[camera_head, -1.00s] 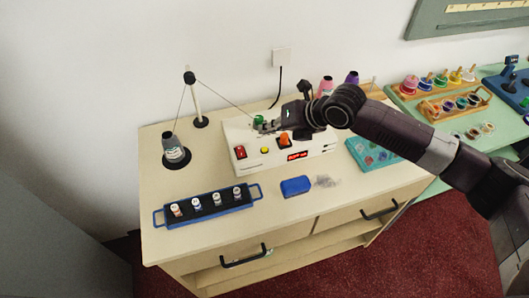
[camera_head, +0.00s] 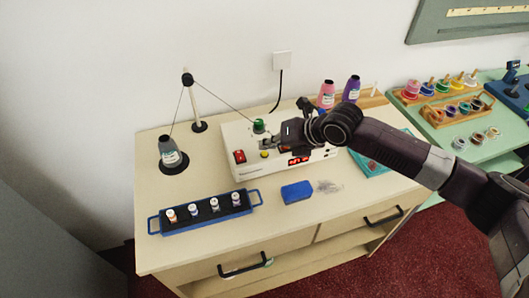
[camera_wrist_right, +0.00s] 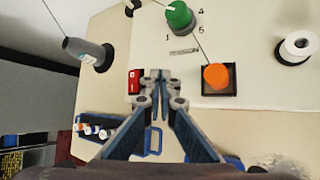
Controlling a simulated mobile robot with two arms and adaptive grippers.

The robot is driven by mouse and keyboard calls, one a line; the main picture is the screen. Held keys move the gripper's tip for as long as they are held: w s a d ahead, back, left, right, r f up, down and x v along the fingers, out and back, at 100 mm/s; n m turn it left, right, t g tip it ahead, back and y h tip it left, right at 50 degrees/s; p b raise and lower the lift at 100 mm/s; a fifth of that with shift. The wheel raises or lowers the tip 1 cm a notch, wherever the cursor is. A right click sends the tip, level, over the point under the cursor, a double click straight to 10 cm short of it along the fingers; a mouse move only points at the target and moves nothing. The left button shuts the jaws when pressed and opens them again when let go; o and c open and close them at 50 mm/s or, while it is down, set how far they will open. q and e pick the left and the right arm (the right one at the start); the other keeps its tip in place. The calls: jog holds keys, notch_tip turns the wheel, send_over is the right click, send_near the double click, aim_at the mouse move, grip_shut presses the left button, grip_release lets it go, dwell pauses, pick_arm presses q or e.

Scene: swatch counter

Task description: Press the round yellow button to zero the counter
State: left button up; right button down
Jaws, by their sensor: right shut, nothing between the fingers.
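In the right wrist view the shut fingertips (camera_wrist_right: 160,76) lie between the red switch (camera_wrist_right: 134,82) and the orange button (camera_wrist_right: 216,77), and the yellow button is hidden. My left gripper is not in view.
A green knob (camera_head: 259,126) stands on the box behind my gripper. A grey thread cone (camera_head: 170,157) and thread post (camera_head: 195,105) are at left. A blue rack (camera_head: 180,226) of small spools and a blue block (camera_head: 297,192) lie in front. Counter between them is clear.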

aim_at(267, 154)
jog(key=shift+f, duration=0.1)
dwell(0.7)
jog(key=shift+f, duration=0.35)
jog(key=shift+f+b, duration=0.45)
jog(key=shift+b, duration=0.1)
dwell(0.5)
jog(key=shift+r, duration=0.15)
jog(key=shift+r+p, duration=0.7)
jog(key=shift+r, duration=0.05)
notch_tip(267, 154, up, 5)
jog(key=p, duration=0.3)
jog(key=shift+p, duration=0.4)
dwell(0.5)
